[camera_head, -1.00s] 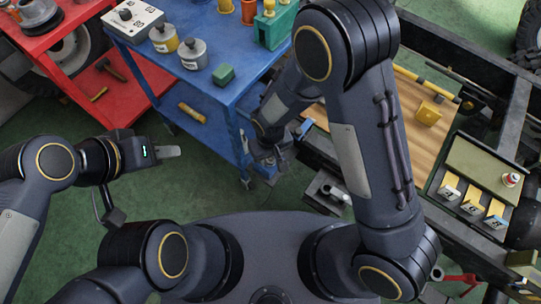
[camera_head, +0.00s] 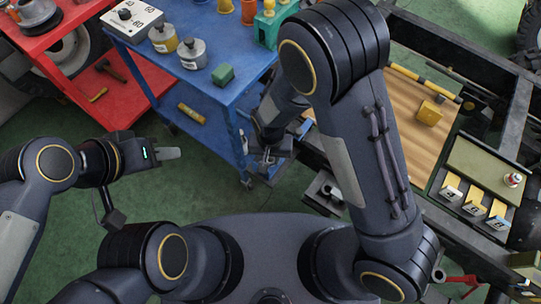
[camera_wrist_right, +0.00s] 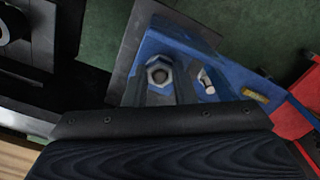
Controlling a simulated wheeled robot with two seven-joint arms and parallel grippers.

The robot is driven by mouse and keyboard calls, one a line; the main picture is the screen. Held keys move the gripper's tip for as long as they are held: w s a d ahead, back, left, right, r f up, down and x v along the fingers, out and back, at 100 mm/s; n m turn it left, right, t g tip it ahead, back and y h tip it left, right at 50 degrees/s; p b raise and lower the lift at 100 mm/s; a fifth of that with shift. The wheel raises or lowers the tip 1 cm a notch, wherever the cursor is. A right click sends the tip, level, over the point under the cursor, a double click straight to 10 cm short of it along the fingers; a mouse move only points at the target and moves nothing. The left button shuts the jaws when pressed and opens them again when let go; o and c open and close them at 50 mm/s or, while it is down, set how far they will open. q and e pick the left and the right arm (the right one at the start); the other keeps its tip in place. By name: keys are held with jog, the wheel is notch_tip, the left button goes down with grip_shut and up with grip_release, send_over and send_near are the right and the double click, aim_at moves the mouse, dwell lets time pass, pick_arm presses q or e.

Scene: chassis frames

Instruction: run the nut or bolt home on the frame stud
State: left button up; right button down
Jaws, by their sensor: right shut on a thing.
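My right gripper (camera_head: 266,164) hangs by the front right corner of the blue cart, beside the dark chassis frame (camera_head: 440,222). In the right wrist view it is shut on a grey hex nut (camera_wrist_right: 158,74), whose round bore faces the camera. The nut is too small to make out in the head view. My left gripper (camera_head: 170,153) is over the green floor at the left, away from the frame; its finger gap cannot be made out. I cannot pick out the frame stud for certain. A round grey part on black metal (camera_wrist_right: 4,28) shows at the wrist view's left edge.
The blue cart (camera_head: 240,95) carries cans, a green block and a grey control box. A red cart (camera_head: 110,110) stands at the left. A wooden board (camera_head: 415,130) and a tray with yellow-topped blocks (camera_head: 480,165) lie on the frame. Green floor is clear between my arms.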

jog(key=m, duration=0.4)
jog(key=shift+p, duration=0.4)
jog(key=shift+m, duration=1)
jog(key=m+p, duration=0.1)
jog(key=m, duration=0.2)
jog(key=shift+r+p, duration=0.1)
jog(key=shift+p, duration=0.2)
jog(key=shift+m, duration=0.9)
jog(key=shift+m+p, duration=0.3)
jog(key=shift+m, duration=0.3)
